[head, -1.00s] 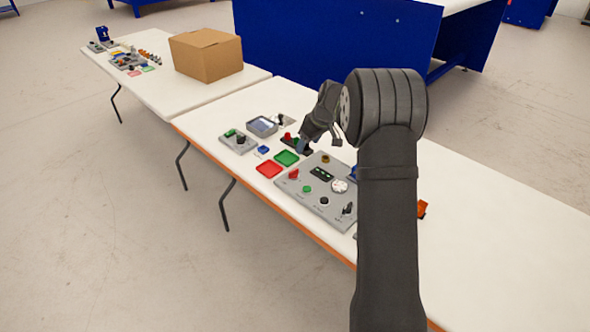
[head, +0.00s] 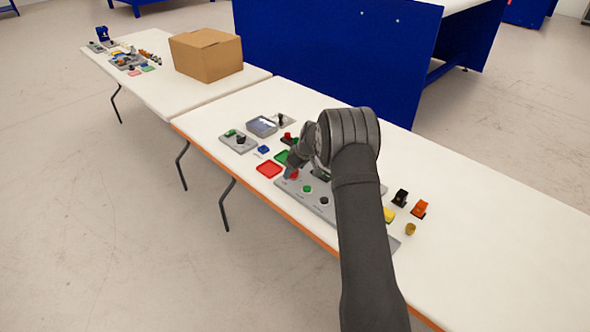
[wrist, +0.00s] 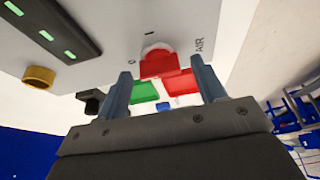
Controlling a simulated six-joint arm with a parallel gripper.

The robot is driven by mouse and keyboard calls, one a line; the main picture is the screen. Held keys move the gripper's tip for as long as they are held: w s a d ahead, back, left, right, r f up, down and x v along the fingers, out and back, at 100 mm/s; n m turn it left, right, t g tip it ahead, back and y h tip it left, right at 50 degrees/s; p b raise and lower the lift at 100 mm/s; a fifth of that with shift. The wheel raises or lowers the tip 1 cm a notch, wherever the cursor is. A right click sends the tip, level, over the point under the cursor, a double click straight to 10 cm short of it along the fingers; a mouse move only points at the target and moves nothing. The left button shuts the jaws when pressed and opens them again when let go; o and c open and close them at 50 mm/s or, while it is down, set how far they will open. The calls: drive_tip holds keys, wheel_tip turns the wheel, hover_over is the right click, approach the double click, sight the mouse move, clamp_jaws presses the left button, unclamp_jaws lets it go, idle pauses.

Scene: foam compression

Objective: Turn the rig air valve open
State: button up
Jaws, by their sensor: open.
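The red air valve knob (wrist: 160,63) is on the grey control panel (wrist: 95,12), by the printed word AIR and the O and I marks. In the wrist view it shows between the two fingers of my gripper (wrist: 162,70), which are apart with gaps on both sides. I cannot tell how far down the fingers reach around it. In the head view my gripper (head: 291,172) is at the left side of the panel (head: 325,208), and the red knob (head: 295,175) shows beside the fingertips. My arm hides much of the panel.
A red tray (head: 269,169) and a green tray (head: 282,157) lie close to the panel's left. Black (head: 400,197), orange (head: 419,208) and yellow (head: 389,214) parts stand to the right. A yellow-ringed knob (wrist: 39,76) is on the panel. The table's back right is clear.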

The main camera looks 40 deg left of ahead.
drive_tip(key=c, duration=1)
drive_tip(key=shift+m, duration=0.4)
drive_tip(key=m+t, duration=0.1)
drive_tip(key=m, duration=0.2)
drive_tip(key=shift+s+a+m+t, duration=0.1)
drive_tip(key=shift+s+m+t, duration=0.05)
drive_tip(key=shift+m+t, duration=0.25)
drive_tip(key=m, duration=0.2)
drive_tip(key=m+t+h, duration=0.1)
drive_tip(key=m, duration=0.1)
drive_tip(key=shift+s+a+m+t, duration=0.1)
drive_tip(key=shift+m+t, duration=0.2)
drive_tip(key=m, duration=0.2)
drive_tip(key=m+h, duration=0.1)
drive_tip(key=m, duration=0.1)
drive_tip(key=shift+a+t+h, duration=0.1)
drive_tip(key=shift+t+h, duration=0.2)
drive_tip(key=shift+t, duration=0.1)
drive_tip(key=m+h, duration=0.1)
drive_tip(key=m, duration=0.3)
drive_tip(key=shift+m+h, duration=0.3)
drive_tip(key=shift+h, duration=0.1)
